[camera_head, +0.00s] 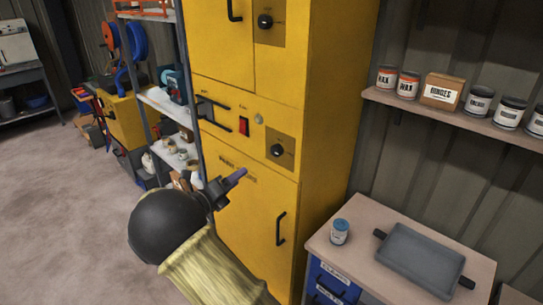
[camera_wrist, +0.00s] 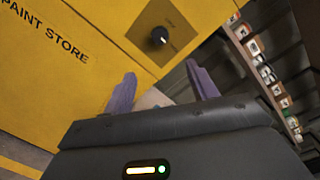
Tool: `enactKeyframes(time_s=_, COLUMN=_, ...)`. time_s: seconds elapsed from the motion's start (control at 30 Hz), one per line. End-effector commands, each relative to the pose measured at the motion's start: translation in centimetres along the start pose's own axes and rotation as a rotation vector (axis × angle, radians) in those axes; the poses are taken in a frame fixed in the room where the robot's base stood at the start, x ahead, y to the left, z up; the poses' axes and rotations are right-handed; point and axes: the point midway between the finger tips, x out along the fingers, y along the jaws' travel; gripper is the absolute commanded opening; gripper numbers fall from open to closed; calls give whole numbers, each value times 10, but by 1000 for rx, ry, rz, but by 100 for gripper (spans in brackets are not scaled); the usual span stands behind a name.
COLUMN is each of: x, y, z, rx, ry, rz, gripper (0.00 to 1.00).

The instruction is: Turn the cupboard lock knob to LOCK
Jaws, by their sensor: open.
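The yellow cupboard (camera_head: 335,130) has a black lower knob (camera_head: 277,150) on a brownish plate, right of and above the PAINT STORE lettering. The same knob shows in the wrist view (camera_wrist: 158,36), with a small pale mark on its face; the plate's labels are too small to read. A second black knob (camera_head: 264,21) sits higher, on the upper door. My gripper (camera_head: 237,176) is in front of the cupboard, left of and lower than the lower knob. In the wrist view its purple fingers (camera_wrist: 160,80) are apart, empty and clear of the knob.
A red switch (camera_head: 244,126) and black handles are on the cupboard front; a door handle (camera_head: 281,229) stands out below. A bench (camera_head: 330,246) with a grey tray (camera_head: 423,258) and a small can (camera_head: 339,232) is at right. Shelving (camera_head: 165,105) stands left; the left floor is open.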

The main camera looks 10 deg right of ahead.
Motion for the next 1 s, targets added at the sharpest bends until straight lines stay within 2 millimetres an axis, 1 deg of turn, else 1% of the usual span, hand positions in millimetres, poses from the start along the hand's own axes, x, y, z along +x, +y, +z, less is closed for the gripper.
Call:
enactKeyframes(time_s=0.17, x=21, y=-2, z=0, rx=-2, ry=2, rz=-2, gripper=58)
enactKeyframes(time_s=0.8, x=133, y=-3, z=1, rx=-3, ry=0, rz=-2, gripper=58)
enactKeyframes(time_s=1.0, x=162, y=-2, z=1, rx=-2, ry=0, rz=-1, gripper=58)
